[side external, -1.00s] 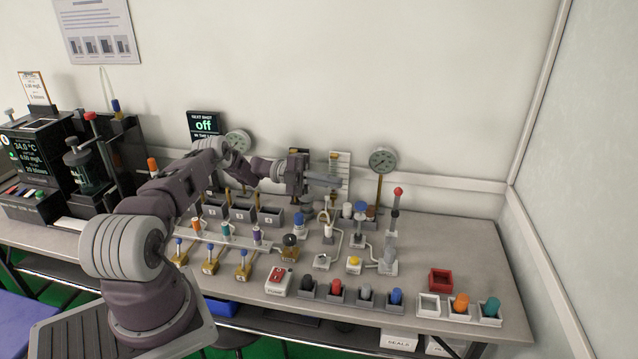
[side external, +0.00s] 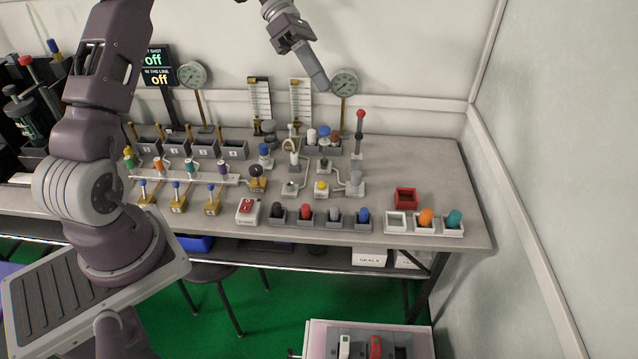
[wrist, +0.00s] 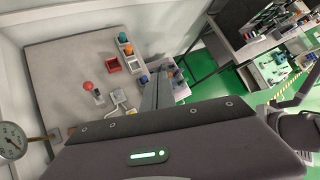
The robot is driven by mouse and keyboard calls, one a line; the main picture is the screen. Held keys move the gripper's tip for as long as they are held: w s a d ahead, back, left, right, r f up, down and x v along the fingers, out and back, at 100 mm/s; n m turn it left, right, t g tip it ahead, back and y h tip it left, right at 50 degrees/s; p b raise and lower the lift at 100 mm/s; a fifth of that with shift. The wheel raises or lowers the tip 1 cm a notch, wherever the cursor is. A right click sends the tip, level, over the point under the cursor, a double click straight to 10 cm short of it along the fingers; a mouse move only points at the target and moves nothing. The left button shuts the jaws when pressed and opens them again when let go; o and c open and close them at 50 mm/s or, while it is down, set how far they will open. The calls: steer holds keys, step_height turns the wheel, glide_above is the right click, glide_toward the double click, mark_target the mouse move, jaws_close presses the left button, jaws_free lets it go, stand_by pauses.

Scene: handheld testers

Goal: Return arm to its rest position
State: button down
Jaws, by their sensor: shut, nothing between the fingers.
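My arm rises at the left of the side view, and its upper part leaves the top of the picture. My gripper (side external: 322,85) hangs back into view at the top middle, in front of the wall and above the far side of the bench (side external: 420,165). Its fingers are together, with nothing held. In the wrist view the closed fingers (wrist: 157,88) point out over the bench, clear of the things on it.
A round gauge (side external: 344,83) stands close behind the fingertips in the picture. A red-knobbed lever (side external: 360,125), a red open box (side external: 405,198) and several coloured plugs in holders stand on the bench. Its right end has bare room.

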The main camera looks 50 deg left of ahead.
steer(key=s+d+r+m+y, duration=0.4)
steer(key=s+d+r+m, duration=0.2)
steer(key=s+d+m, duration=0.2)
steer(key=s+d+m+t+y, duration=0.2)
steer(key=s+m+t+y, duration=0.3)
steer(key=s+m, duration=1.2)
steer(key=s, duration=0.4)
steer(key=shift+d+y, duration=0.25)
steer(key=shift+y, duration=0.05)
